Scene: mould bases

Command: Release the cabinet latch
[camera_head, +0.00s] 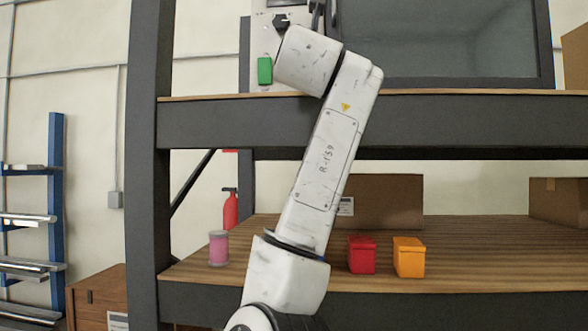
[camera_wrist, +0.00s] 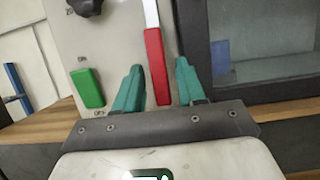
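The cabinet stands on the upper shelf, with a pale control panel (camera_head: 262,35) at left and a dark-glass door (camera_head: 440,38) at right. In the wrist view the latch is a lever with a pale shaft and a red handle (camera_wrist: 155,65), hanging nearly straight down between panel and dark door (camera_wrist: 262,50). My gripper (camera_wrist: 158,66) has teal fingers, one on each side of the red handle. Gaps show between the fingers and the handle, so it is open. In the head view my arm hides most of the latch and gripper.
A green switch (camera_wrist: 88,88) and a black knob (camera_wrist: 87,6) sit on the panel left of the latch. Below, the lower shelf holds a pink canister (camera_head: 218,248), a red box (camera_head: 361,255), an orange box (camera_head: 408,257) and cardboard boxes (camera_head: 385,203). A dark post (camera_head: 148,150) stands left.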

